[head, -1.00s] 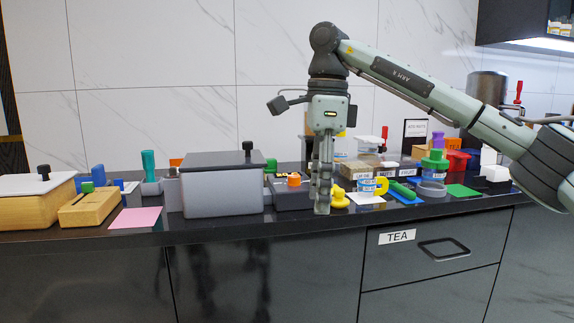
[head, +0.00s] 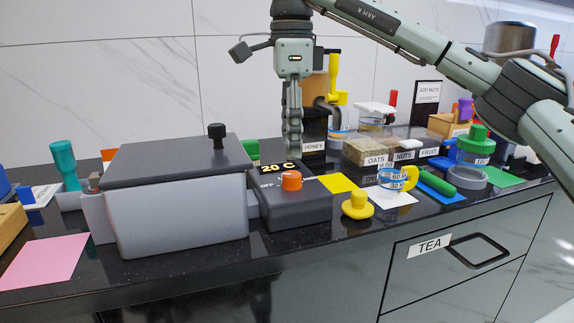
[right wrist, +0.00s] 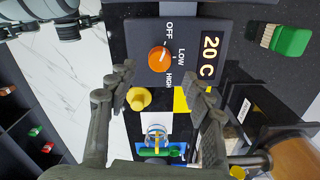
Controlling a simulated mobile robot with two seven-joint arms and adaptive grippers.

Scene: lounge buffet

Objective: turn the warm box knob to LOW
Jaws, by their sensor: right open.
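The warm box (head: 178,212) is a grey box with a dark lid. Its control unit (head: 292,212) is joined at the right, with a display reading 20 C. The orange knob (head: 291,181) sits on top; in the right wrist view the knob (right wrist: 160,59) has OFF, LOW and HIGH marked around it. I cannot tell exactly where it points. My right gripper (head: 292,152) points down, open and empty, above and behind the knob in the head view. Its fingers (right wrist: 157,95) are spread in the wrist view, apart from the knob. Parts of my left arm show at the wrist view's upper left.
A yellow knobbed piece (head: 357,205) stands just right of the control unit. A yellow mat (head: 337,183), a mug (head: 397,179) and a honey dispenser (head: 315,148) are nearby. A pink mat (head: 42,262) lies left. The counter's front edge is close.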

